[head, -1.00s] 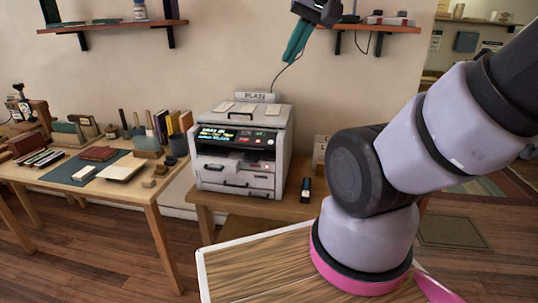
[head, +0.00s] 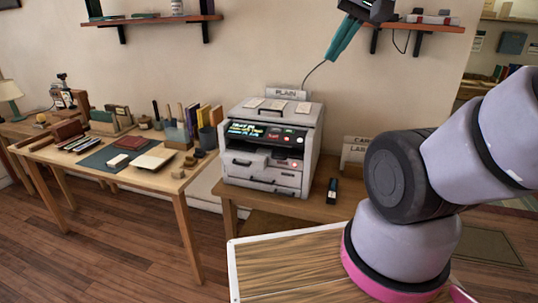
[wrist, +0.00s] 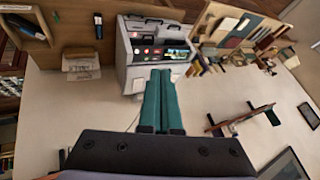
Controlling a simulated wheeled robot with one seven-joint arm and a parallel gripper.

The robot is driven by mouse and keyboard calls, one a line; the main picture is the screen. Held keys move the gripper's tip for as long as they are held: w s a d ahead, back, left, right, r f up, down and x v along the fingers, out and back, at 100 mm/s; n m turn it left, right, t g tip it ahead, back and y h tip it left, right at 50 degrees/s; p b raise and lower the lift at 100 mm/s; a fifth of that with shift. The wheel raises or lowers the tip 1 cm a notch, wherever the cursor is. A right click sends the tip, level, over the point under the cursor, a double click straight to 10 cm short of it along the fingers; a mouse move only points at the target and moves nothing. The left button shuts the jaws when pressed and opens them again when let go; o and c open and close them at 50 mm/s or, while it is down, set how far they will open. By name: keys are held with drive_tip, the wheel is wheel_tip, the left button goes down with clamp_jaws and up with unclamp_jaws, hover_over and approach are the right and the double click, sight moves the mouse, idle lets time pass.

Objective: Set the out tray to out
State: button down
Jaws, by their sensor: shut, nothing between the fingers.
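A grey printer (head: 270,146) stands on a small wooden table, with a lit display and buttons across its upper front. Below the display is a recessed slot (head: 285,164), and under that a low front drawer (head: 262,184). I cannot tell from here which part is the out tray or how it is set. In the wrist view the printer (wrist: 148,50) shows upside down beyond the fingertips. My gripper (head: 329,58) is up near the right wall shelf, above the printer and apart from it. Its teal fingers (wrist: 161,72) are together and empty.
A sign reading PLAIN (head: 286,93) is at the printer's back. A dark small object (head: 332,190) lies right of it, near a label holder (head: 354,153). A desk (head: 180,188) with books and stationery stands left. The right wall shelf (head: 430,26) is close to my gripper.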

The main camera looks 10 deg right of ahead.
idle(0.3)
drive_tip(key=c, duration=0.9)
unclamp_jaws()
drive_tip(key=shift+w+f+g, duration=0.3)
drive_tip(key=shift+g, duration=0.1)
drive_tip(key=w+f+n+g+h, duration=0.6)
drive_tip(key=w+f+h, duration=0.6)
drive_tip(key=w+f, duration=0.75)
drive_tip(key=n+t+h, duration=0.2)
drive_tip(key=n+t, duration=0.5)
drive_tip(key=t, duration=0.2)
approach(275, 158)
drive_tip(key=x, duration=0.9)
drive_tip(key=shift+d+f, duration=0.1)
